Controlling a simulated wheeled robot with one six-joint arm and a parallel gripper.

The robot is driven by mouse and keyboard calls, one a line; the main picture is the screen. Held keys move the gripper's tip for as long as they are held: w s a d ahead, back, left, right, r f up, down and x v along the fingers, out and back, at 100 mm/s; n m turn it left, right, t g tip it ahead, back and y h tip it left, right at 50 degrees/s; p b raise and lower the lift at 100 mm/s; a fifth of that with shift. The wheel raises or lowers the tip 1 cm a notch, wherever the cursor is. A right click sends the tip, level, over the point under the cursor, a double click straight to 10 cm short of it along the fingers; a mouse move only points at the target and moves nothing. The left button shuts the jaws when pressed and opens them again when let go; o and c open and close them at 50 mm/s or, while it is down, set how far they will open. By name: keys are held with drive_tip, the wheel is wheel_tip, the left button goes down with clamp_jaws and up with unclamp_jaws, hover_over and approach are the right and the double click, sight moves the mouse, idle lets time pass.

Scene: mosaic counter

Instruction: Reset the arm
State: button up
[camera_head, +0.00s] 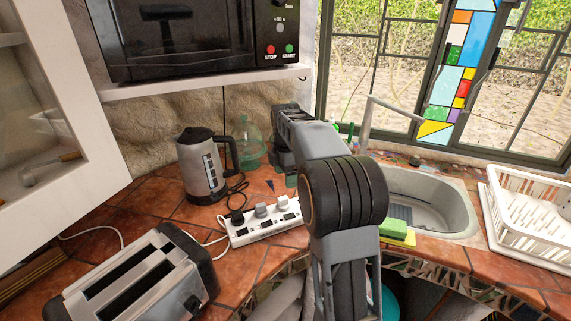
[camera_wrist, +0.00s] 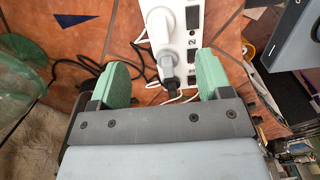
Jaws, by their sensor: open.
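My gripper (camera_wrist: 164,75) is open in the wrist view, with its two green fingers apart and nothing clamped between them. A white power strip (camera_wrist: 193,22) with plugs lies in the view beyond and between the fingers. A grey-and-black plug (camera_wrist: 168,75) shows in the gap; I cannot tell its distance from the fingers. In the head view my arm reaches forward over the counter, and my gripper (camera_head: 285,168) is at its far end, partly hidden by the arm. The power strip (camera_head: 262,231) lies left of the arm there.
On the tiled counter stand a kettle (camera_head: 202,170), a toaster (camera_head: 139,283) and a green transparent bottle (camera_head: 251,150). A microwave (camera_head: 180,40) sits on a shelf above. Right of my arm are a sink (camera_head: 440,205), a sponge (camera_head: 393,228) and a white dish rack (camera_head: 525,220). Cords cross the counter.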

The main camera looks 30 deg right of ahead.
drive_tip(key=shift+r, duration=1.95)
